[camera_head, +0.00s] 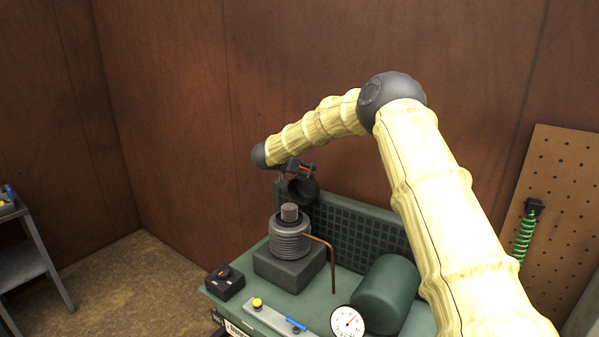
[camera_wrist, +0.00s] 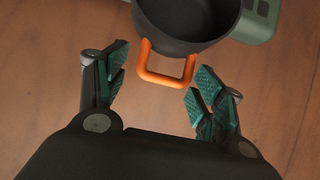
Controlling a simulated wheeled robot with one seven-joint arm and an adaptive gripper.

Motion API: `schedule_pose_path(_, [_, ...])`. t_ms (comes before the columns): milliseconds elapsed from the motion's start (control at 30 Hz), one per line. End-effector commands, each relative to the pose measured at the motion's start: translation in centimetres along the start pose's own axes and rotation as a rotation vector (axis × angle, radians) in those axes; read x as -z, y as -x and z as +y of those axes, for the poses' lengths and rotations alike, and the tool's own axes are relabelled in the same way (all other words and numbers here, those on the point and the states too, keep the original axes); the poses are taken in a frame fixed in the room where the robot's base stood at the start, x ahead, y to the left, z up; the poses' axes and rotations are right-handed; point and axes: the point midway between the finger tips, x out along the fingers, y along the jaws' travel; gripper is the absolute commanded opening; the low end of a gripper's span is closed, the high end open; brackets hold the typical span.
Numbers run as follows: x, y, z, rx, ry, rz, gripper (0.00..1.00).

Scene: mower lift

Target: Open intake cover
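A dark, hollow round piece, apparently the intake cover or its housing, shows in the wrist view (camera_wrist: 190,30) at the top. An orange loop handle (camera_wrist: 167,78) sticks out from its rim toward me. My gripper (camera_wrist: 160,80) is open, with green-padded fingers to the left and right of the handle and a gap on each side. In the head view the dark round piece (camera_head: 302,191) is at the back of the green machine, with my gripper (camera_head: 295,172) just above it. Contact there is too small to tell.
The green machine bed (camera_head: 320,297) carries a finned cylinder (camera_head: 289,243) with a copper pipe (camera_head: 333,265), a green tank (camera_head: 386,292), a white gauge (camera_head: 347,321) and a black switch box (camera_head: 225,281). A wooden wall stands close behind. A pegboard (camera_head: 560,200) is at the right.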

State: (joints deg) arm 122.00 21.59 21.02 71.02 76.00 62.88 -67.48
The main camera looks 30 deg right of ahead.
Motion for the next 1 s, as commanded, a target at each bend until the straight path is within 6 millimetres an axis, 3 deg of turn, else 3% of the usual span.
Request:
schedule_pose_path(367, [-0.4, 1.0, -0.2, 0.003, 0.004, -0.003, 0.68])
schedule_pose_path(1000, [-0.1, 11.1, 0.2, 0.002, 0.001, -0.001, 0.68])
